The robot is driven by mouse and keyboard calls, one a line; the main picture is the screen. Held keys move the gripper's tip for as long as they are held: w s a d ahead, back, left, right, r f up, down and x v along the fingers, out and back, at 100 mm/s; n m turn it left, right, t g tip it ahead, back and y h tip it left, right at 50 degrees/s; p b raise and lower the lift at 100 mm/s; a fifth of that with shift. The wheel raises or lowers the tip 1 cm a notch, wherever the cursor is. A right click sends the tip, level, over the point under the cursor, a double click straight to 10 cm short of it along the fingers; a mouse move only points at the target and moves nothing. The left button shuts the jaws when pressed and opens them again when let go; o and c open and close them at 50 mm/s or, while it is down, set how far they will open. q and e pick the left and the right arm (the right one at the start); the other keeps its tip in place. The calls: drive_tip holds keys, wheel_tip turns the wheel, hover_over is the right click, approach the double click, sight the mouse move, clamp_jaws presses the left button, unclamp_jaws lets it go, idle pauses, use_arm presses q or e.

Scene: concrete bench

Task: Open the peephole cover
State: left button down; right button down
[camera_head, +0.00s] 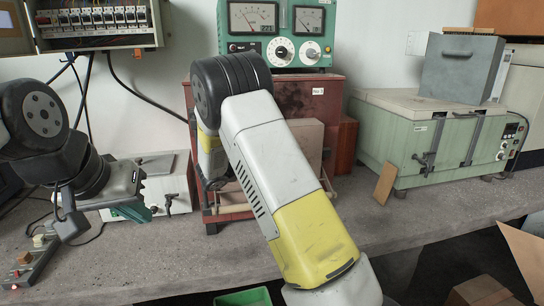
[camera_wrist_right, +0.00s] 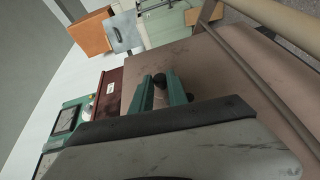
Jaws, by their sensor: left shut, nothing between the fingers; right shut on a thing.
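My right gripper (camera_wrist_right: 159,92) shows in the right wrist view, its green fingers closed on a small dark round knob (camera_wrist_right: 160,80). The knob is in front of a dull brown panel (camera_wrist_right: 205,62). The peephole cover itself cannot be told apart clearly; the fingers and gripper body hide much around the knob. In the head view my white and yellow right arm hides the right gripper and the knob. My left gripper (camera_head: 137,208) is at the left of the head view, above the bench, shut and empty, away from the brown panel (camera_head: 308,140).
A green meter box (camera_head: 283,52) stands on a dark red box (camera_head: 335,92) behind my right arm. A pale green oven-like unit (camera_head: 385,130) with a grey box (camera_head: 460,68) on top is at the right. The concrete bench (camera_head: 190,262) is mostly clear in front.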

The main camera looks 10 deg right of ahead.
idle(0.5)
drive_tip(key=c, duration=1.3)
unclamp_jaws()
drive_tip(key=v, duration=0.7)
drive_tip(key=shift+s+a, duration=0.2)
drive_tip(key=shift+a, duration=0.1)
